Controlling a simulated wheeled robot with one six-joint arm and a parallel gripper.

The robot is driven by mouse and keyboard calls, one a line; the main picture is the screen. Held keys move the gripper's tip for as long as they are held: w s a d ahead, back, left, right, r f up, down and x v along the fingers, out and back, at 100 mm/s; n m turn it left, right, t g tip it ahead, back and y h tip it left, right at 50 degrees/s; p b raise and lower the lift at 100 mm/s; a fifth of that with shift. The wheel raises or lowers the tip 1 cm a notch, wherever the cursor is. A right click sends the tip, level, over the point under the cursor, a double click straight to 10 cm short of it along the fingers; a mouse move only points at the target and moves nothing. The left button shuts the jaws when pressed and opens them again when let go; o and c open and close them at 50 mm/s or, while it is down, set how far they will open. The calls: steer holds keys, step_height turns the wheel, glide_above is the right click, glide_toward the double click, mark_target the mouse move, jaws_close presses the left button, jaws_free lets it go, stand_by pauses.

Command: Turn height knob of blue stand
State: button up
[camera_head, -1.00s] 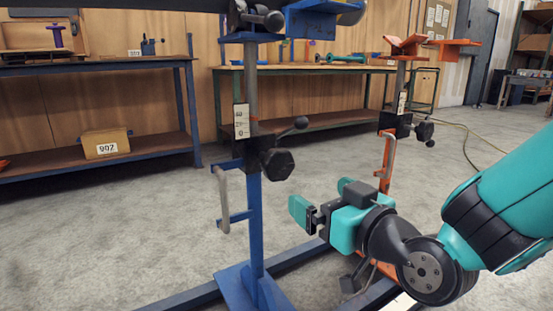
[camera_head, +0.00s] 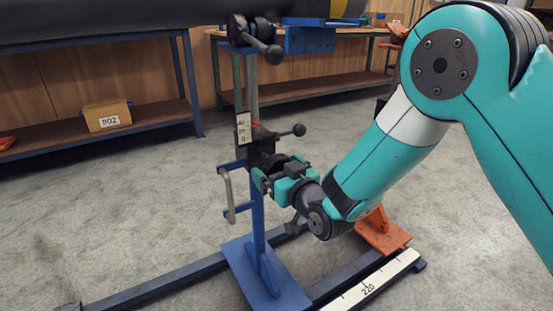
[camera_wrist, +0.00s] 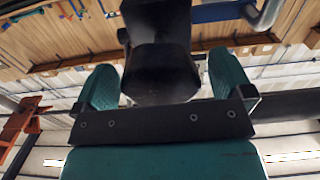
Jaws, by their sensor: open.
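The blue stand (camera_head: 257,215) stands upright on its blue base plate in the head view. Its dark height knob (camera_head: 264,157) sits on the column beside a white scale (camera_head: 243,127), with a ball-ended lever (camera_head: 298,130) above it to the right. My gripper (camera_head: 269,176) is at the knob, partly hiding it. In the wrist view the black knob (camera_wrist: 160,72) is between the two teal fingers of my gripper (camera_wrist: 165,80). The fingers are apart, with a gap showing beside the knob. Contact is not clear.
A dark pipe (camera_head: 110,24) runs above, near the stand's top. A bent grey handle (camera_head: 227,190) is on the column's left. An orange base (camera_head: 382,232) and a white scale rail (camera_head: 370,285) lie to the right. A shelf with a box (camera_head: 107,116) is behind.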

steer(key=shift+w+a, duration=0.25)
steer(key=shift+w, duration=0.2)
steer(key=shift+c, duration=0.2)
steer(key=c, duration=0.9)
steer(key=shift+n+b, duration=0.3)
steer(key=n+b, duration=0.2)
steer(key=n, duration=0.1)
steer(key=shift+d+f+n+b, duration=0.1)
steer(key=shift+f+n+b, duration=0.05)
steer(key=shift+n+b, duration=0.15)
steer(key=n+b, duration=0.3)
steer(key=n, duration=0.3)
steer(key=n+b, duration=0.2)
steer(key=n, duration=0.3)
steer(key=shift+n+b, duration=0.4)
steer(key=n, duration=0.2)
steer(key=n+b, duration=0.1)
steer(key=n, duration=0.1)
steer(key=n+b, duration=0.1)
steer(key=shift+r+n, duration=0.3)
steer(key=shift+n, duration=0.1)
